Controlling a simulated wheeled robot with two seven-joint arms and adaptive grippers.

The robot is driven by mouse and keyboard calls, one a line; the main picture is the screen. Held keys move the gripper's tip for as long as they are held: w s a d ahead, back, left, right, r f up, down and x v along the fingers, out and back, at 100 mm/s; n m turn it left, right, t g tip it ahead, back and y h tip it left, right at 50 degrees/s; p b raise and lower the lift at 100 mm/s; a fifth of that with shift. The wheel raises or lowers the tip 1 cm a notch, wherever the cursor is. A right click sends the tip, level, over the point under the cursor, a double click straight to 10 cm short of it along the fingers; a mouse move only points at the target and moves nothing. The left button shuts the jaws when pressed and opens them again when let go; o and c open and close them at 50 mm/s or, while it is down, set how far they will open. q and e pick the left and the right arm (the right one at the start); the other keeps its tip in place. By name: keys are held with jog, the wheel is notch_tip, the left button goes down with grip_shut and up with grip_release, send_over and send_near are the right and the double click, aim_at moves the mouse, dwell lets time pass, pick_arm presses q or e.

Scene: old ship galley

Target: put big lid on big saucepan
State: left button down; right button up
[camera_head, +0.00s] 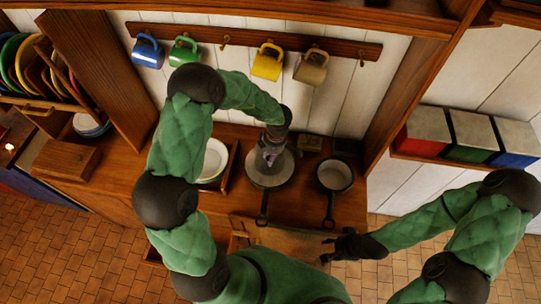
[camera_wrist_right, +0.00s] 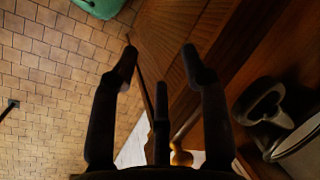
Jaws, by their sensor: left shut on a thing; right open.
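The big lid (camera_head: 284,168) is a grey disc lying over the mouth of the big saucepan (camera_head: 263,204), whose dark handle points toward me. The lid covers most of the pan's opening; I cannot tell whether it rests fully on the rim. My left gripper (camera_head: 269,157) is above the pan, pointing down, shut on the big lid near its middle. The gripper hides the lid's grip. My right gripper (camera_head: 330,248) is open and empty, in front of the counter's front edge. Its spread fingers show in the right wrist view (camera_wrist_right: 158,75).
A smaller open saucepan (camera_head: 335,174) stands to the right of the big one. A white bowl (camera_head: 214,158) is to the left. Mugs hang from a rack (camera_head: 225,40) on the back wall. Canisters (camera_head: 470,134) stand on a right shelf. A wooden block (camera_head: 66,159) lies at left.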

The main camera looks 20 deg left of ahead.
pick_arm(q)
jog(key=shift+p, duration=1.25)
dwell(0.8)
jog(key=shift+f+p, duration=0.35)
jog(key=shift+f, duration=0.05)
dwell(0.7)
jog(key=c, duration=0.9)
grip_release()
jog(key=shift+o, duration=0.2)
jog(key=shift+r+p, duration=3.5)
jog(key=shift+p, duration=1.05)
jog(key=shift+s, duration=0.1)
